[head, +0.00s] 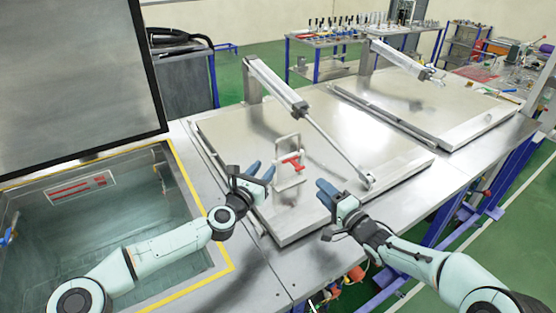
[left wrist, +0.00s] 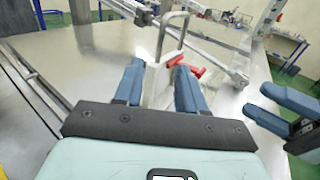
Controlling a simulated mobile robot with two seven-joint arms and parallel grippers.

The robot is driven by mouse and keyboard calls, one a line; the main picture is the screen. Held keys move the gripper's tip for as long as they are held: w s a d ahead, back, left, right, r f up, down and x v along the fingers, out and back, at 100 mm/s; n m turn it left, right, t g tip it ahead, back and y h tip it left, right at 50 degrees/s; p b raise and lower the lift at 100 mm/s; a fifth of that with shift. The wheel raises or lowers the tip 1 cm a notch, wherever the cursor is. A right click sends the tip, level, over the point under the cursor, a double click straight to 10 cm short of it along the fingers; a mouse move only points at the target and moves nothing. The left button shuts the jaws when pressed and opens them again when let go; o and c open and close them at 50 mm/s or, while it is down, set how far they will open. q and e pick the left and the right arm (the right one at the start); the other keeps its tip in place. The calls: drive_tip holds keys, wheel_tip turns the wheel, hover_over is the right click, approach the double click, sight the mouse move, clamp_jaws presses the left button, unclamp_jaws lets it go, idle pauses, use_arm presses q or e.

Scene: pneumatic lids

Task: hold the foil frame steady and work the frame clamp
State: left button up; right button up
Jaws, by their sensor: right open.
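A metal clamp (head: 290,168) with a red handle stands upright on the near left part of a pale flat lid (head: 345,130). I cannot tell for certain which part is the foil frame; a large grey panel with a black frame (head: 75,70) stands raised at the left. My left gripper (head: 262,172) is open and empty just left of the clamp. In the left wrist view the clamp (left wrist: 160,82) shows beyond and between its blue fingers (left wrist: 157,85). My right gripper (head: 328,192) is open and empty, right of the clamp and above the lid's near edge.
A sunken tank (head: 100,205) with a yellow border lies at the left. A pneumatic cylinder and rod (head: 300,105) slant across the lid behind the clamp. A second lid (head: 425,100) lies behind at the right. Tool benches (head: 345,38) stand at the back.

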sight(288, 159)
use_arm(q)
drive_tip(key=x, duration=0.7)
drive_tip(key=shift+w, duration=0.15)
clamp_jaws()
use_arm(e)
drive_tip(key=shift+w, duration=0.15)
clamp_jaws()
drive_tip(key=w+d+r+n+g+h, duration=0.1)
drive_tip(key=w+d+r+n+h, duration=0.2)
drive_tip(key=w+r+n+h, duration=0.3)
drive_tip(key=s+a+r+n+g+y, duration=0.2)
drive_tip(key=s+r+n, duration=0.4)
drive_tip(key=n, duration=0.4)
drive_tip(key=shift+a+r+g, duration=0.35)
drive_tip(key=shift+a+g, duration=0.3)
drive_tip(key=shift+g, duration=0.75)
